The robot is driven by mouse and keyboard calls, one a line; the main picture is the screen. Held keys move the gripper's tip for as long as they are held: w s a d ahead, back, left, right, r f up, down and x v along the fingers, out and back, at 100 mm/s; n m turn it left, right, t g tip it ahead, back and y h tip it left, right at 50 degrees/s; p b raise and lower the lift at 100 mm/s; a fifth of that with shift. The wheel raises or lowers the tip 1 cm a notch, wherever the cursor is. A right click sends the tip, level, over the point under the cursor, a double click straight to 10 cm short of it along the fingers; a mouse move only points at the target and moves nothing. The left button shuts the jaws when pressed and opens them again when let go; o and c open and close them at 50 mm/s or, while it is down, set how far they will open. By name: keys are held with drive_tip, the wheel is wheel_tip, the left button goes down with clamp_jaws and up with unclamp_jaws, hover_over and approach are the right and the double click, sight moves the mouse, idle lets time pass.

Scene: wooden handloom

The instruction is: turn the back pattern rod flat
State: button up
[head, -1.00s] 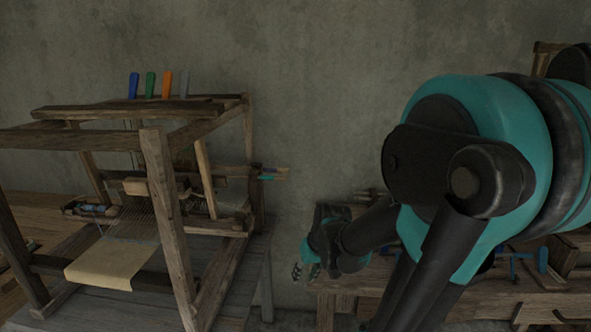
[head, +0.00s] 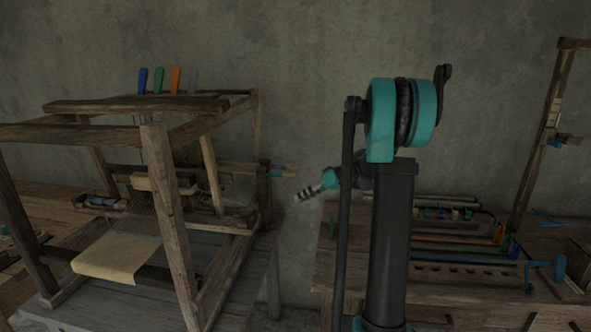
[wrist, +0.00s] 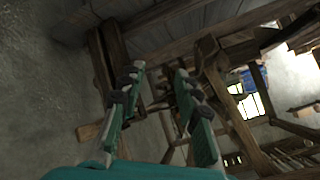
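The wooden loom (head: 155,135) stands at the left of the head view. Small rod ends (head: 284,171), one tan and one bluish, stick out of its right side; I cannot tell which is the back pattern rod or whether it is flat or on edge. My gripper (head: 301,194) is right of and slightly below these ends, pointing left towards the loom. In the wrist view my gripper (wrist: 158,72) has its two teal fingers apart with a gap between them. Dark wooden loom parts show beyond the fingers; no rod is clearly held.
Several coloured upright handles (head: 160,80) stand on top of the loom. A workbench (head: 455,245) with coloured rods and a rack is at the right. Grey wall (head: 300,90) lies behind. A gap separates loom and bench.

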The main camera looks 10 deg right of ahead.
drive_tip(key=w+d+r+n+t+y, duration=0.15)
drive_tip(key=w+d+n+y, duration=0.25)
drive_tip(key=w+d, duration=0.55)
drive_tip(key=n+y, duration=0.3)
approach(295, 168)
drive_tip(key=shift+t, duration=0.25)
drive_tip(key=x, duration=1)
drive_tip(key=shift+w+f, duration=0.15)
drive_tip(key=shift+w, duration=0.05)
clamp_jaws()
